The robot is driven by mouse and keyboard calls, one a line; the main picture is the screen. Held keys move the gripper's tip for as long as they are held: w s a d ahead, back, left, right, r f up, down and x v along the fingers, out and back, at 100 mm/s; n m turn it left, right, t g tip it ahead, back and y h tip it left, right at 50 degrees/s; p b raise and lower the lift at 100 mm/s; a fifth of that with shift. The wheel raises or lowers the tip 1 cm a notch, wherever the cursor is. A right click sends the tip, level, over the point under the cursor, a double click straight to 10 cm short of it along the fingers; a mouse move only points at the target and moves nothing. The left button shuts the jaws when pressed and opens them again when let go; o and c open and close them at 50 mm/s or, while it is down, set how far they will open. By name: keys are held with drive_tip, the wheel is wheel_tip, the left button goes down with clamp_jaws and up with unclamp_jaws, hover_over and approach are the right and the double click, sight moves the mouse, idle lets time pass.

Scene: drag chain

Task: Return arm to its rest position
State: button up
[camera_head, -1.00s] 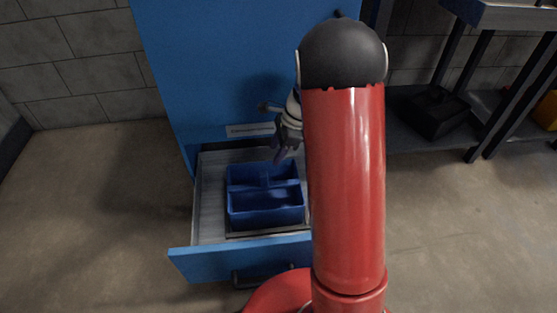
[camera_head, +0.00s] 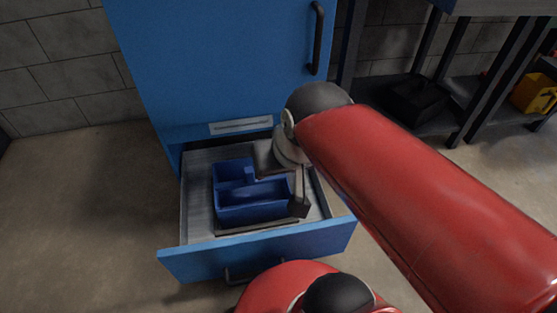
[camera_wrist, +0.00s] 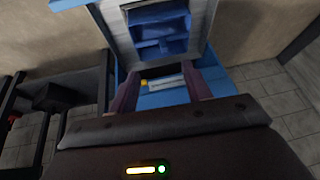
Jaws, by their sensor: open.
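My gripper (camera_wrist: 162,84) is open and empty, with its two dark fingers apart in the wrist view. In the head view, my gripper hangs over the right side of the open drawer (camera_head: 195,200). It partly covers the blue divided tray (camera_head: 250,212) that lies inside. I cannot tell from the head view how high it is above the tray. The wrist view shows the tray (camera_wrist: 158,45) beyond the fingertips, with a gap. My red arm spans the right half of the head view.
The tall blue cabinet (camera_head: 215,65) with a dark vertical handle (camera_head: 317,40) stands behind the drawer. A dark workbench with a lower shelf is at the right, holding a black item (camera_head: 418,97) and a yellow item (camera_head: 534,94). The floor at the left is clear.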

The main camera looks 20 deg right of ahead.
drive_tip(key=shift+s+d+n, duration=0.1)
drive_tip(key=shift+s+n, duration=0.5)
drive_tip(key=shift+s, duration=0.25)
drive_tip(key=shift+r, duration=0.1)
